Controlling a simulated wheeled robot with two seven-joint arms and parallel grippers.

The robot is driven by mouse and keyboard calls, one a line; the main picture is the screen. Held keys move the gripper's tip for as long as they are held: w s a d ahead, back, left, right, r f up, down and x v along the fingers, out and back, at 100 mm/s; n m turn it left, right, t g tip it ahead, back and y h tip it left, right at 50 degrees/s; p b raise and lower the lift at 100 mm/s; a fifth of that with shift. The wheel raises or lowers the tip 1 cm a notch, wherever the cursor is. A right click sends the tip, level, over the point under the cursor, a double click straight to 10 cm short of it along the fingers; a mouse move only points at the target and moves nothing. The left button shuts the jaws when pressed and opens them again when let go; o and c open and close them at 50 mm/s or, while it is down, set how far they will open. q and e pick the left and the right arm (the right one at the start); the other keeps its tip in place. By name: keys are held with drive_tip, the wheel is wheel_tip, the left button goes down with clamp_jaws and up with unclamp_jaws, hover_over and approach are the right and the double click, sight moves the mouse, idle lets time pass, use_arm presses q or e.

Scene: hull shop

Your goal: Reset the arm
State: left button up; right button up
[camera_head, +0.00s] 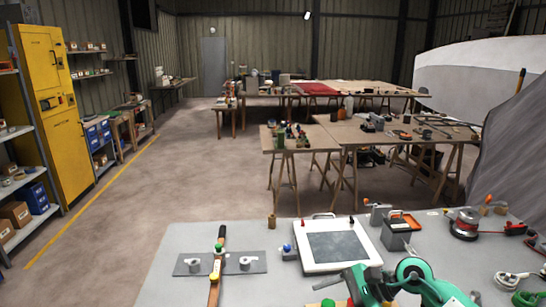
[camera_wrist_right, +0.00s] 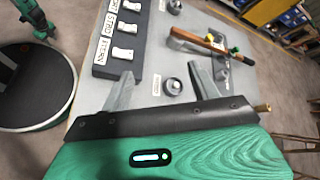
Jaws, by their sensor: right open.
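A round dark knob (camera_wrist_right: 172,86) shows on the bench beyond the gap. Part of a green and dark arm link (camera_wrist_right: 38,18) shows at the top left of the wrist view, but its jaws are not clear. My left gripper is not seen in the head view.
A white-framed panel (camera_head: 338,246) lies at the bench's middle, with a red sander (camera_head: 465,224) farther right. A dark switch block (camera_wrist_right: 122,45) with white labels shows in the wrist view.

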drive_tip(key=s+a+r+m+t+y, duration=0.2)
drive_tip(key=a+r+m+t+y, duration=0.45)
drive_tip(key=m, duration=0.45)
drive_tip(key=w+d+m+t+h, duration=0.1)
drive_tip(key=d+m+t+h, duration=0.45)
drive_tip(key=m, duration=0.75)
drive_tip(key=d+m+t+h, duration=0.5)
drive_tip(key=m+t+h, duration=0.15)
drive_tip(key=m, duration=0.55)
drive_tip(key=s+d+f+m+g+h, duration=0.4)
drive_tip(key=d+f+m+h, duration=0.2)
drive_tip(key=f+m, duration=0.45)
drive_tip(key=s+f+m+g, duration=0.6)
drive_tip(key=s+f, duration=0.1)
drive_tip(key=s, duration=0.4)
drive_tip(key=s+f+m+g, duration=0.6)
drive_tip(key=s+f+g, duration=0.1)
drive_tip(key=s, duration=0.5)
wheel_tip(320, 180, down, 34)
drive_tip(key=b, duration=0.3)
drive_tip(key=s+d+f+g+b, duration=0.2)
drive_tip(key=s+d+f, duration=0.1)
drive_tip(key=s+f, duration=1.6)
wheel_tip(320, 180, down, 4)
drive_tip(key=shift+s+d+r+n+b, duration=0.15)
drive_tip(key=shift+s+d+n+b, duration=0.2)
drive_tip(key=shift+n, duration=0.1)
